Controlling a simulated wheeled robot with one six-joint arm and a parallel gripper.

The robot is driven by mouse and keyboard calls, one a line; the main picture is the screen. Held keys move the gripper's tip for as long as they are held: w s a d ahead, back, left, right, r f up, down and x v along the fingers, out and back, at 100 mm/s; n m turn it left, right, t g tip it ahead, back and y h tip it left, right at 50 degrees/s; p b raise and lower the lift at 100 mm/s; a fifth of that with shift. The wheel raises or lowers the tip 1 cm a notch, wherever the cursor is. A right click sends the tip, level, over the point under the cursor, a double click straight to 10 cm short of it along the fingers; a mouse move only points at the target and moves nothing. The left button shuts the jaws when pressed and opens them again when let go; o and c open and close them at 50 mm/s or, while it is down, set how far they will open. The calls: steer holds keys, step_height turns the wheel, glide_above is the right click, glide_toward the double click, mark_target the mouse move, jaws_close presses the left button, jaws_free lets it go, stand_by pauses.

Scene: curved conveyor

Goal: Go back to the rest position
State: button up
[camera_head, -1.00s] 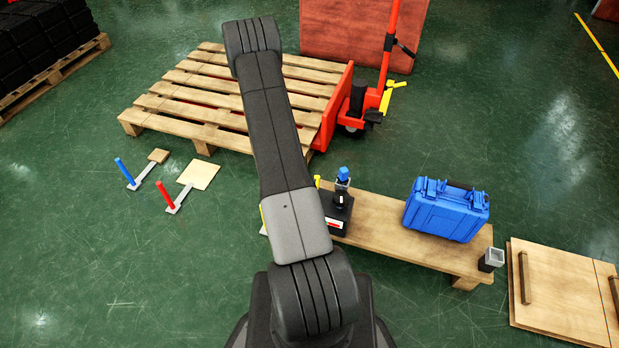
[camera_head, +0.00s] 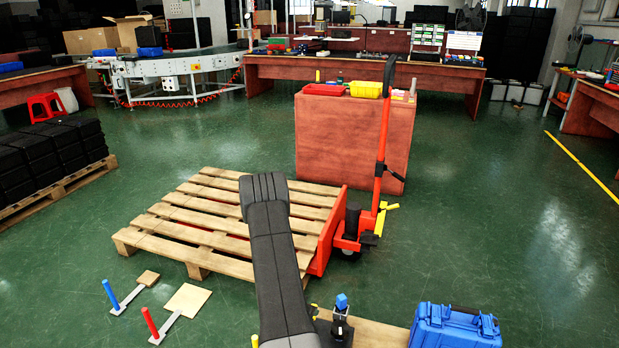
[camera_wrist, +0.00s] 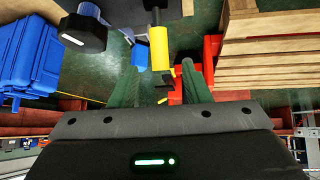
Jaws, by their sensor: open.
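My arm (camera_head: 270,250) reaches forward in the head view, and its gripper is hidden there. In the wrist view my gripper (camera_wrist: 160,72) is open, with its two dark green fingers apart. A yellow cylindrical part (camera_wrist: 159,48) shows between and beyond the fingers; I cannot tell how far off it is. No object is visibly clamped in the fingers.
A low wooden bench (camera_head: 375,333) holds a blue case (camera_head: 455,327) and a black device with a blue top (camera_head: 341,320). Ahead are a wooden pallet (camera_head: 215,218) and a red pallet jack (camera_head: 380,150). A curved conveyor (camera_head: 170,68) stands at back left. Green floor at right is clear.

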steer(key=b+x, duration=0.1)
steer(key=x, duration=0.5)
steer(key=shift+w+d+f, duration=0.15)
steer(key=shift+w+f, duration=0.1)
steer(key=shift+f, duration=0.05)
steer(key=shift+s+r, duration=0.1)
